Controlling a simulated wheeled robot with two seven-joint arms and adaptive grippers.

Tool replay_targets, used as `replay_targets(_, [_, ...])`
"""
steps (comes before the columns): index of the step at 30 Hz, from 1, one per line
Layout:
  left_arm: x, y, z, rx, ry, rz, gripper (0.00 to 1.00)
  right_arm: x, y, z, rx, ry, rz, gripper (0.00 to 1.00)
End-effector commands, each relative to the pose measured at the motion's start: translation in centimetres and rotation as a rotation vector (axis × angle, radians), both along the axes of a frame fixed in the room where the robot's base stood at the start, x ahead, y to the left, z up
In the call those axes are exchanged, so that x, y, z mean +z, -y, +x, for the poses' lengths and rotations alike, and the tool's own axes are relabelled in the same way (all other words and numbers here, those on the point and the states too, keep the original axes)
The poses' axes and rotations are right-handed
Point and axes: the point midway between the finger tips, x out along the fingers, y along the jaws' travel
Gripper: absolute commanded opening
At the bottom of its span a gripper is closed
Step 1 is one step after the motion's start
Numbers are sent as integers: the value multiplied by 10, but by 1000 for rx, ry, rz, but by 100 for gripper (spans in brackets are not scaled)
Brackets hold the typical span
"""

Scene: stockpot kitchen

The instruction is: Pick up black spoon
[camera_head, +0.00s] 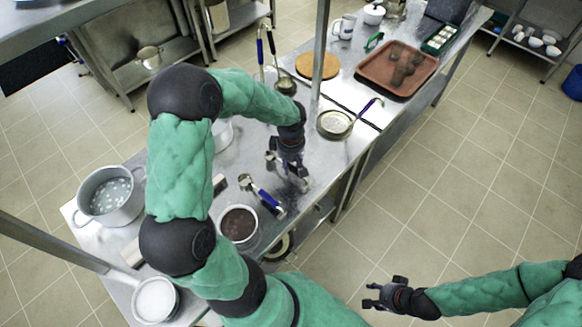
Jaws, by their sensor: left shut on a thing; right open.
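I cannot clearly make out a black spoon. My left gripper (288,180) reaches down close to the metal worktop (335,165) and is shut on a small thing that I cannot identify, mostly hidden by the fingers. A utensil with a blue handle (268,198) lies on the worktop just left of and nearer than this gripper. A ladle with a dark blue handle (367,106) rests by a round dish (334,124) farther back. Two long dark-handled utensils (271,42) stand farther back. My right gripper (376,296) is open and empty over the floor.
A large pot (110,198), a white-filled pot (155,300) and a pot with dark contents (238,224) stand at the near left. A brown tray (397,70) and a round wooden board (317,66) lie behind. A metal post (321,45) rises at the worktop.

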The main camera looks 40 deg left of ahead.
Motion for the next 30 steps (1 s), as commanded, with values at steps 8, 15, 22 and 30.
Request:
replay_targets(8, [53,-34,9,6,5,2,0,14,0,0,0,0,0,49])
replay_targets(15, [87,-83,21,7,2,1,0,23,0,0,0,0,0,49])
replay_targets(22, [103,-120,30,3,2,1,0,28,0,0,0,0,0,49])
replay_targets(30, [110,-136,34,1,2,0,0,30,0,0,0,0,0,49])
